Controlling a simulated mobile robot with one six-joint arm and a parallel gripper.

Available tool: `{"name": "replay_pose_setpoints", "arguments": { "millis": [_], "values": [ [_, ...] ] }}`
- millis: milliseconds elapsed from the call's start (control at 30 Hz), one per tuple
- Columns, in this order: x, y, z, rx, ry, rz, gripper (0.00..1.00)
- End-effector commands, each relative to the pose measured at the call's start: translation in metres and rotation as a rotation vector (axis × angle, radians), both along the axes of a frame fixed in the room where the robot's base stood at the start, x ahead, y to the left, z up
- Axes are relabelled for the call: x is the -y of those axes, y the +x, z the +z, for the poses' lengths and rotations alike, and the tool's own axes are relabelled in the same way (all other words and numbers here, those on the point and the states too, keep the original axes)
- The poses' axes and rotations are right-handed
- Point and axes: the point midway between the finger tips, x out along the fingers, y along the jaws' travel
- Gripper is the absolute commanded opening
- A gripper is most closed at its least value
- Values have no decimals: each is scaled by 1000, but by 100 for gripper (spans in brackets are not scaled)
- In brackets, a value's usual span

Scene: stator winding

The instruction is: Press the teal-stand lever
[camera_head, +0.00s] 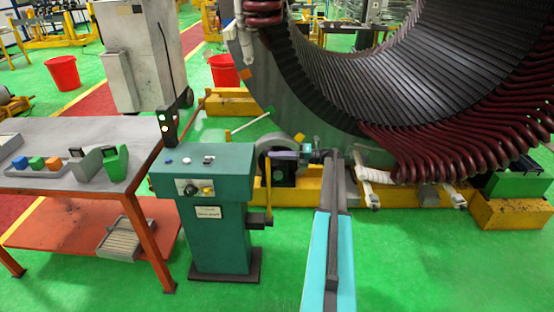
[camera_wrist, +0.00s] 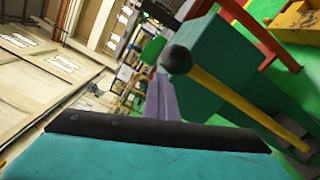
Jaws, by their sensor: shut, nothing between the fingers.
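The teal stand (camera_head: 222,240) stands upright on the floor left of my arm. Its lever (camera_head: 269,190) is a yellow rod on the stand's right side, rising nearly upright from a dark mount low on that side. In the wrist view the lever (camera_wrist: 225,92) ends in a black ball knob (camera_wrist: 178,60). My gripper (camera_head: 272,155) is shut and empty, its purple fingers pointing left at the height of the lever's top. In the wrist view the gripper (camera_wrist: 163,75) has its fingertips beside the knob; I cannot tell whether they touch.
A grey-topped table (camera_head: 60,195) with orange legs and small coloured parts stands left of the stand. The large stator (camera_head: 350,110) on yellow blocks stands behind and right. Green floor is clear in front.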

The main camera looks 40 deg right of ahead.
Motion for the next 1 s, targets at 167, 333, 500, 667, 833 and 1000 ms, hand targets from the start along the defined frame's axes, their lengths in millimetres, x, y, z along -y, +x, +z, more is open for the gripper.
{"name": "replay_pose_setpoints", "arguments": {
  "millis": [167, 333, 500, 667, 833, 1000],
  "values": [
    [19, 12, 12, 18, -5, -49, 0],
    [22, 11, 12, 19, -5, -52, 0],
    [24, 10, 13, 19, -5, -55, 0],
    [23, 8, 13, 18, -6, -53, 0],
    [16, 1, 16, 17, -6, -43, 0],
    [3, -11, 19, 14, -5, -22, 0]
  ]
}}
